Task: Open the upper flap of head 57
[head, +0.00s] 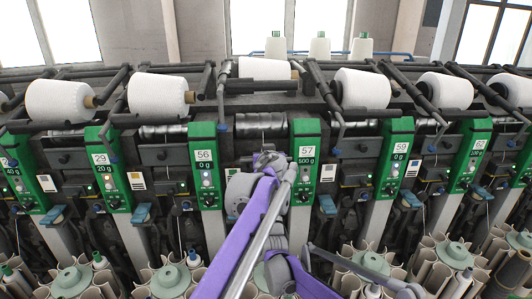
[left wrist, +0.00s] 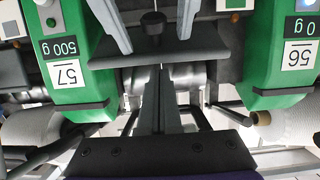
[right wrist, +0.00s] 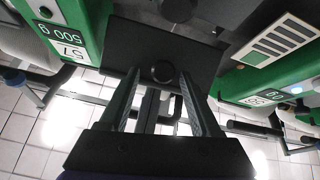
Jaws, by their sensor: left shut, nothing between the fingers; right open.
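The green panel of head 57 (head: 306,150) stands just right of the middle in the head view. The dark upper flap (left wrist: 215,55) with a black knob (left wrist: 153,22) lies between panels 57 (left wrist: 68,75) and 56 (left wrist: 297,55), upside down in the left wrist view. My left gripper (left wrist: 161,72) is shut and empty at the flap's edge near the metal drum. In the right wrist view my right gripper (right wrist: 159,72) is open. Its fingertips lie either side of the knob (right wrist: 163,72) in front of the dark plate (right wrist: 125,45); contact cannot be told. My arms hide the flap in the head view.
Panel 56 (head: 205,165) stands left of the arms. White yarn cones (head: 263,69) sit above, beside dark levers. Below are holders with cream tubes (head: 365,270). Two pale bars (left wrist: 110,25) flank the knob in the left wrist view. Neighbouring heads leave little free room.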

